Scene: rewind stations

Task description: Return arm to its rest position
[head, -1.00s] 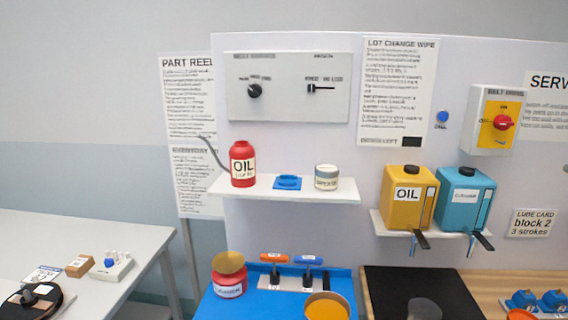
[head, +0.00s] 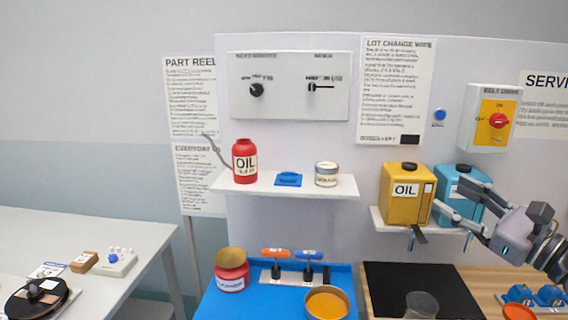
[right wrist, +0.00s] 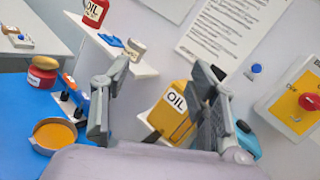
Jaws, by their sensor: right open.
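My right gripper (head: 456,204) comes in from the right in the head view, in front of the blue jug (head: 470,182) and partly hiding it. Its two fingers are spread, with nothing between them that I can see it hold. In the right wrist view the open fingers (right wrist: 158,108) stand apart, with the yellow OIL jug (right wrist: 172,112) seen beyond them. In the head view the yellow jug (head: 406,195) stands on its shelf just left of the gripper. I cannot tell whether the gripper touches the blue jug. My left gripper is not in view.
A wall shelf (head: 285,188) holds a red OIL bottle (head: 245,162), a blue piece (head: 289,179) and a small tin (head: 326,174). Below are a blue mat (head: 262,305), a red jar (head: 231,272), an orange-filled bowl (head: 326,303) and a clear cup (head: 421,304). The black mat (head: 400,280) is mostly bare.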

